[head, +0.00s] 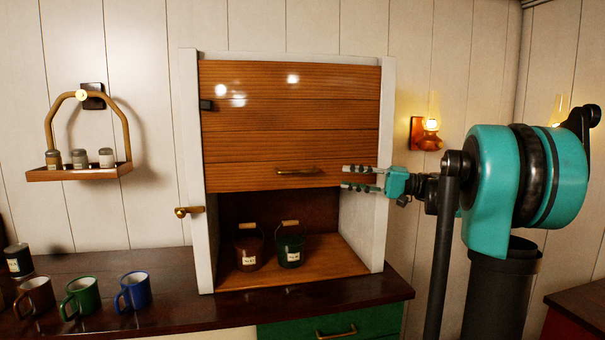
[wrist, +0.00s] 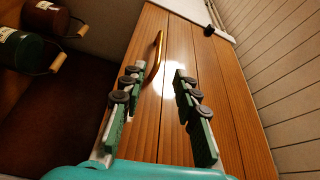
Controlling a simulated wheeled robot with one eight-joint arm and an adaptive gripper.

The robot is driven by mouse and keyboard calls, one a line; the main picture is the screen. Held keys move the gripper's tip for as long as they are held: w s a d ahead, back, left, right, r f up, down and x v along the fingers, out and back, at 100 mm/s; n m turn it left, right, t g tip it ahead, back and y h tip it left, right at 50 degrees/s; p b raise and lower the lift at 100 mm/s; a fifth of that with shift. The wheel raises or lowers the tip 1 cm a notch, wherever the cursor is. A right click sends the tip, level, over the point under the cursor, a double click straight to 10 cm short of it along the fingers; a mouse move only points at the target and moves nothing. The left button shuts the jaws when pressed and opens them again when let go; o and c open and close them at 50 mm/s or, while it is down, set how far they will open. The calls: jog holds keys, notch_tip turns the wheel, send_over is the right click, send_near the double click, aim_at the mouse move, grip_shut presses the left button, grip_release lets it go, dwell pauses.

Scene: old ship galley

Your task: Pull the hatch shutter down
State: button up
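The brown slatted hatch shutter (head: 290,115) covers the upper part of a white-framed cupboard, and its lower part is open. A brass handle (head: 298,171) is near the shutter's bottom edge. My gripper (head: 345,178) is open and empty at the right of the handle, its fingers pointing left, one above the other. In the wrist view the handle (wrist: 158,50) appears between and beyond the fingertips (wrist: 160,76), nearer the left finger. In the head view a small gap shows between fingertips and handle.
Two labelled pails, brown (head: 248,248) and green (head: 289,247), stand inside the opening. A brass knob (head: 188,211) is on the left frame post. Several mugs stand on the counter (head: 220,308). A lit lamp (head: 428,130) hangs on the wall behind my arm.

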aim_at(298, 172)
jog(key=a, duration=0.5)
jog(key=w+a, duration=0.1)
jog(key=a, duration=0.4)
jog(key=a+r, duration=0.1)
jog(key=a, duration=0.4)
jog(key=shift+w+a, duration=0.3)
grip_shut()
